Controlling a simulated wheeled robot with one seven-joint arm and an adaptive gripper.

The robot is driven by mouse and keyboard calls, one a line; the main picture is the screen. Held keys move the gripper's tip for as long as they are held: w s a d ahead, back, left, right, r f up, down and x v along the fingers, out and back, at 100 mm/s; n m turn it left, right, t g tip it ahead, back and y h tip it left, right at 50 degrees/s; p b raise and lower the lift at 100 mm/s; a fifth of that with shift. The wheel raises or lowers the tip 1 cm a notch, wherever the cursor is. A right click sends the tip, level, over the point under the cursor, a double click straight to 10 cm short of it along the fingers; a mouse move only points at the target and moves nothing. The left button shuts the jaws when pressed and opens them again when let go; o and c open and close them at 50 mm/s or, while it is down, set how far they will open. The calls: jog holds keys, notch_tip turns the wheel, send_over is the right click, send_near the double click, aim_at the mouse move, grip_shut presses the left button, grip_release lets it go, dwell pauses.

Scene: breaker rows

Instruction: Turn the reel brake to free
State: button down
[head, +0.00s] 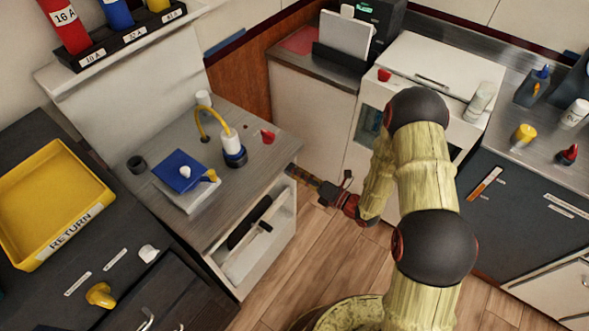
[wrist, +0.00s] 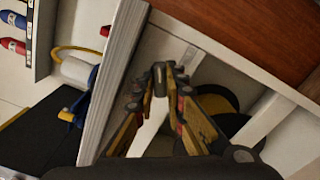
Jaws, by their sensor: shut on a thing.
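Black and yellow round parts (wrist: 230,110), perhaps the reel, sit behind the right finger, partly hidden. In the head view the brake and reel are hidden by the cabinet and gripper.
The cabinet top (head: 240,115) holds a blue-topped box (head: 180,172) and a white plug with yellow cable (head: 231,142). A yellow RETURN tray (head: 50,200) lies at left. A white appliance (head: 430,80) stands behind my arm. Wooden floor (head: 320,235) is clear beside the cabinet.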

jog(key=n, duration=1.2)
jog(key=shift+f+p, duration=0.15)
jog(key=shift+p, duration=0.2)
jog(key=shift+n, duration=0.3)
jog(key=c, duration=1.8)
grip_release()
jog(key=shift+c, duration=0.2)
jog(key=shift+d, duration=0.1)
jog(key=v, duration=1.2)
